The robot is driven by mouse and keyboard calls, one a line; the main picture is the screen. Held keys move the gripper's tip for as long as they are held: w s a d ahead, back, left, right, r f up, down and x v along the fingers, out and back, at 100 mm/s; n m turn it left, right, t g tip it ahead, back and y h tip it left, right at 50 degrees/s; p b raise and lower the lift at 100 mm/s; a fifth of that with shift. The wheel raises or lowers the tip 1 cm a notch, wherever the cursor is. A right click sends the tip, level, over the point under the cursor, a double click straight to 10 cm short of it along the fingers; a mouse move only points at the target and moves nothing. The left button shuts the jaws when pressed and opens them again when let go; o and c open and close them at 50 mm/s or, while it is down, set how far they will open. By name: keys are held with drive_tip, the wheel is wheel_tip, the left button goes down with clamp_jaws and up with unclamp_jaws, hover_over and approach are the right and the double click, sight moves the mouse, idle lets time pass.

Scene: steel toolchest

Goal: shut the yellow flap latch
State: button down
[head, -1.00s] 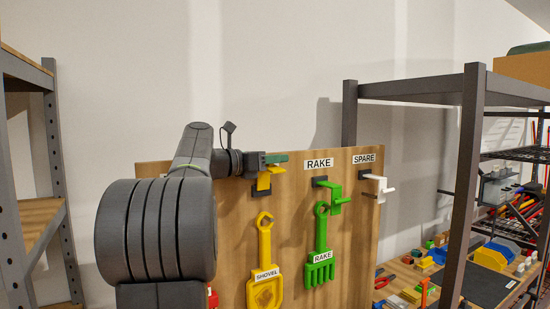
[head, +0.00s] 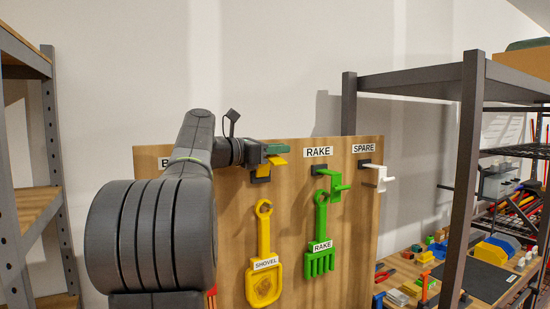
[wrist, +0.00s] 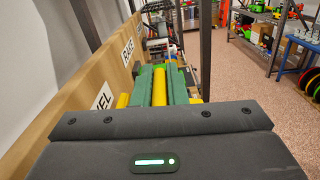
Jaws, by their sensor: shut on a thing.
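The yellow flap latch (head: 262,171) is on the wooden board, above the hanging yellow shovel (head: 264,262). Part of it is hidden by my gripper. My gripper (head: 276,152) reaches it from the left, in front of the board. In the wrist view, a yellow bar of the latch (wrist: 159,87) lies between the two green fingers of my gripper (wrist: 160,92), which are shut on it. How far the flap is turned is hard to tell.
A green latch (head: 335,185) over a green rake (head: 320,240) and a white latch (head: 378,176) are to the right on the board (head: 295,215). A dark metal shelf (head: 465,120) stands further right. Another shelf (head: 55,170) stands at far left.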

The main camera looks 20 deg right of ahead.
sight(283, 160)
drive_tip(key=s+f+m+b, duration=0.1)
drive_tip(key=m+b, duration=0.1)
drive_tip(key=b, duration=0.1)
drive_tip(key=s+f+m+b, duration=0.1)
drive_tip(key=f+m+b, duration=0.1)
drive_tip(key=b, duration=0.1)
drive_tip(key=shift+s+d+f, duration=0.2)
drive_tip(key=shift+s, duration=0.1)
drive_tip(key=shift+s+f+b, duration=0.25)
drive_tip(key=shift+f+b, duration=0.1)
drive_tip(key=shift+b, duration=0.4)
drive_tip(key=c, duration=1.7)
unclamp_jaws()
drive_tip(key=a, duration=0.4)
drive_tip(key=s+a+b, duration=0.1)
drive_tip(key=a, duration=0.4)
drive_tip(key=s+a+b, duration=0.1)
drive_tip(key=a, duration=0.3)
drive_tip(key=shift+a, duration=0.3)
